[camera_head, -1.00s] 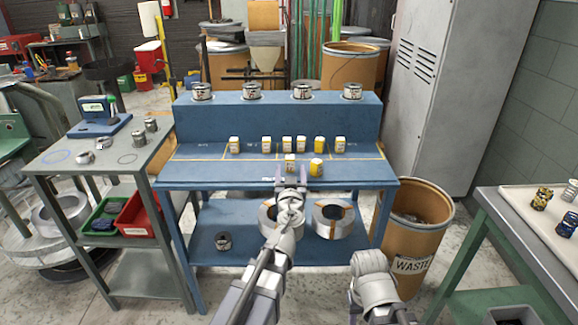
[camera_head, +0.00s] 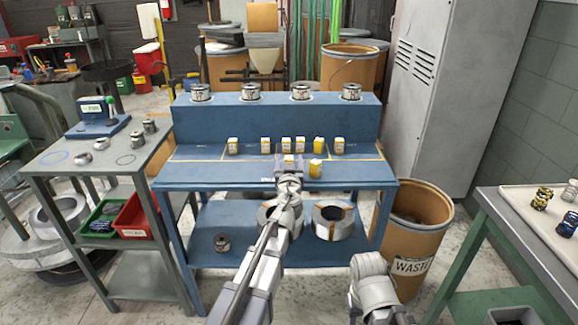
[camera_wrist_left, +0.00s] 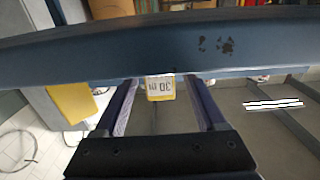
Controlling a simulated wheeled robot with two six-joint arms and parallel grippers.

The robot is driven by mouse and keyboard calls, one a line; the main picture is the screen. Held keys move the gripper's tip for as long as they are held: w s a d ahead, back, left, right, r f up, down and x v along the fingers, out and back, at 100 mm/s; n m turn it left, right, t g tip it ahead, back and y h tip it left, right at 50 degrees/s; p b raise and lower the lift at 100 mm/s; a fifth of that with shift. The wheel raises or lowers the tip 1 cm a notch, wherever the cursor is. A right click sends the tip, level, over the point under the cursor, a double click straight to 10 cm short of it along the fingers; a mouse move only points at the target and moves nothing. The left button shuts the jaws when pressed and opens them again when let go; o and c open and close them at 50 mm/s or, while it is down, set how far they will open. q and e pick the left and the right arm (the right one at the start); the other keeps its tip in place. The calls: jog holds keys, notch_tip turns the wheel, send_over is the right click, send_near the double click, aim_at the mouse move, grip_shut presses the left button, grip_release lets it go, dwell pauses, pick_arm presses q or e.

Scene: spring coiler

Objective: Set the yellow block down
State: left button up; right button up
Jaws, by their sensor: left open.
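In the left wrist view a yellow block (camera_wrist_left: 160,88) with a white "30 m" label stands between my left gripper's fingertips, with a gap on both sides. My left gripper (camera_head: 289,162) is open at the front of the blue bench (camera_head: 220,173) and largely hides that block in the head view. Another yellow block (camera_head: 316,169) stands just to the right of the gripper. Several more yellow blocks (camera_head: 287,145) stand in a row behind, inside yellow-lined areas. My right arm shows at the lower right, but its gripper does not.
Metal coils (camera_head: 301,92) stand on the bench's raised back ledge. Larger coils (camera_head: 334,218) lie on its lower shelf. A waste drum (camera_head: 419,240) stands to the right. A side table (camera_head: 60,160) stands left. The bench's front left surface is clear.

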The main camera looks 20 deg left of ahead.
pick_arm(q)
grip_shut()
dwell(0.6)
